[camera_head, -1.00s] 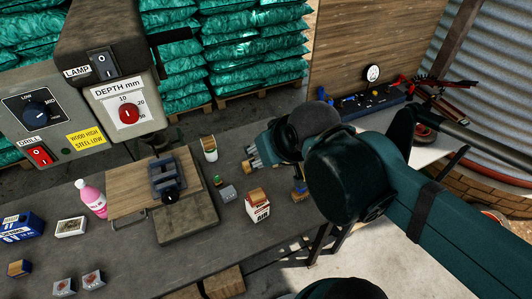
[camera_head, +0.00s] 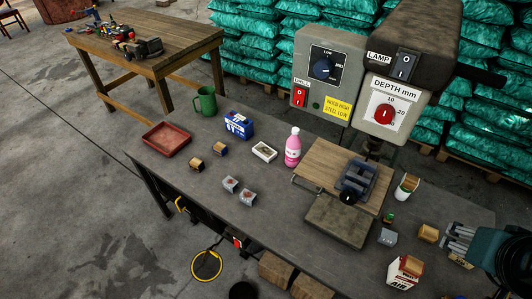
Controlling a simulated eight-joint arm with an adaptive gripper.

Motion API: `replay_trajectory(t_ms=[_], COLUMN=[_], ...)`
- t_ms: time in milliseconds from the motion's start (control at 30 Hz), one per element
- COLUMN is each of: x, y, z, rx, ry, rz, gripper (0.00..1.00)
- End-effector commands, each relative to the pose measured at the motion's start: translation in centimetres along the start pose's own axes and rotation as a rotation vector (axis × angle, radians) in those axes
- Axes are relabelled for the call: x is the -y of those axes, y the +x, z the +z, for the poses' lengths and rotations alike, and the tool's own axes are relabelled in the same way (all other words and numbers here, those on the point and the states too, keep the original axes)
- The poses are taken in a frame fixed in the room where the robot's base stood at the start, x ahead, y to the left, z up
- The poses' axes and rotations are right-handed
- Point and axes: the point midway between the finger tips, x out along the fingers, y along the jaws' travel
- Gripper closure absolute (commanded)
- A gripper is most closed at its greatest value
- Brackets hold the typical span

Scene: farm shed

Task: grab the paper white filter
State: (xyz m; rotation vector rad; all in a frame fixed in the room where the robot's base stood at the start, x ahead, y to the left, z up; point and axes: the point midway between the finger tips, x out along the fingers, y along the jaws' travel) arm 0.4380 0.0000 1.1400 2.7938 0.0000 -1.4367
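No thing here can be told for sure as the paper white filter. A white and red carton (camera_head: 403,273) marked "AIR" stands near the bench's front right. A small white cylinder (camera_head: 404,190) with a tan top stands behind it, right of the vise. My gripper (camera_head: 452,245) is at the right edge, right of the carton and apart from the cylinder. A tan block (camera_head: 428,233) is just left of its fingers. The fingers are small and partly overlapped, so their opening is unclear.
A drill press (camera_head: 385,110) with a vise (camera_head: 358,182) stands over the bench (camera_head: 270,205). Small boxes (camera_head: 231,184) lie in front.

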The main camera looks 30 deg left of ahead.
Motion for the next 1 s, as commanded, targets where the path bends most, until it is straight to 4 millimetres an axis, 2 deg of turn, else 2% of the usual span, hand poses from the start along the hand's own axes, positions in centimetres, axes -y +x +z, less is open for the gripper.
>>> replay_trajectory(t_ms=[400, 733, 1000], x=[0.0, 0.0, 0.0], y=[0.0, 0.0, 0.0], z=[0.0, 0.0, 0.0], rx=[0.0, 0.0, 0.0], ry=[0.0, 0.0, 0.0], rz=[0.0, 0.0, 0.0], gripper=[0.6, 0.18, 0.16])
